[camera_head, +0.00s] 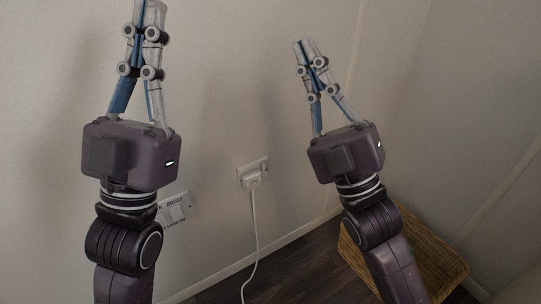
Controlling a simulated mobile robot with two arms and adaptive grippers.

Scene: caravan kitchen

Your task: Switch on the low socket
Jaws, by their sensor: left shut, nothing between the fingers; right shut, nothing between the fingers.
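The low socket (264,166) is a white plate on the wall, in the middle of the head view. A white plug (251,183) sits in it, with a white cable hanging down to the floor. The position of its switch is too small to tell. My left gripper (150,8) is shut and empty, raised above and to the left of the socket. My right gripper (302,45) is shut and empty, above and to the right of the socket. Both are apart from it.
A second white wall plate with lettering (175,210) is partly hidden behind my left arm. A wicker basket (428,262) stands on the dark wooden floor (300,268) at lower right, partly behind my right arm.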

